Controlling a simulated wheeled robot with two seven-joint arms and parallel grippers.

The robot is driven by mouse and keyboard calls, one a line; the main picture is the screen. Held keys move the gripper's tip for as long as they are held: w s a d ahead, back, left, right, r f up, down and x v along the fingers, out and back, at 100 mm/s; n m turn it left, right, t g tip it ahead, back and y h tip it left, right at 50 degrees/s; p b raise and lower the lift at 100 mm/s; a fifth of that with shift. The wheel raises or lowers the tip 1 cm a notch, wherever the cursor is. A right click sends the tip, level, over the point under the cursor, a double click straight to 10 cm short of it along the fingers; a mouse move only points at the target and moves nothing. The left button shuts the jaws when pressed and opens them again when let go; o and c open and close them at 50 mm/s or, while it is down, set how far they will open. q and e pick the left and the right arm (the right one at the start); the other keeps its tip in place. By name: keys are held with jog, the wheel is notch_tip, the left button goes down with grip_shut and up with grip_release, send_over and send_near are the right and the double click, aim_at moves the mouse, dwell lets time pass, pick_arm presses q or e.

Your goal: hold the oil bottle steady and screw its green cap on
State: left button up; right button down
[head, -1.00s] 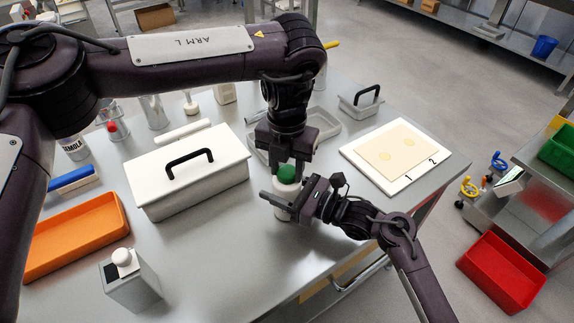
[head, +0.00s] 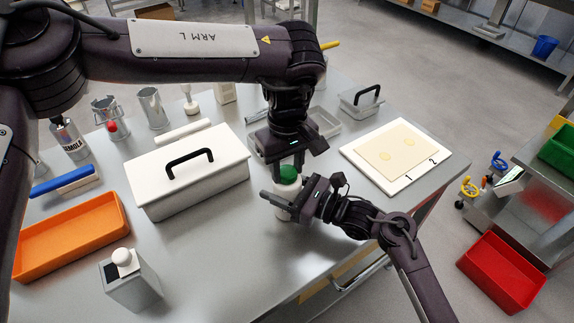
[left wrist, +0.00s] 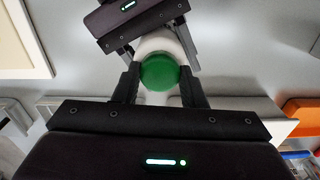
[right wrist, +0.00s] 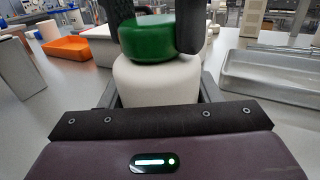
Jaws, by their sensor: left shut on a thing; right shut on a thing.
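The white oil bottle (head: 284,197) stands upright on the steel table. My right gripper (head: 283,203) is shut around its body from the side; the white body also shows between the fingers in the right wrist view (right wrist: 156,80). The green cap (head: 288,174) sits at the top of the bottle, and in the right wrist view (right wrist: 160,38) it looks slightly tilted. My left gripper (head: 287,165) comes from above and is shut on the cap, with a finger on either side of it in the left wrist view (left wrist: 159,72). The threads are hidden.
A white lidded box (head: 190,180) with a black handle stands just left of the bottle. An orange tray (head: 70,237) and a grey dispenser (head: 130,280) are further left. A white board (head: 395,155) with pasta sheet lies right. The front table is clear.

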pick_arm(q)
jog(key=shift+m, duration=0.6)
jog(key=o, duration=0.9)
jog(key=shift+r, duration=2.3)
jog(key=shift+c, duration=0.2)
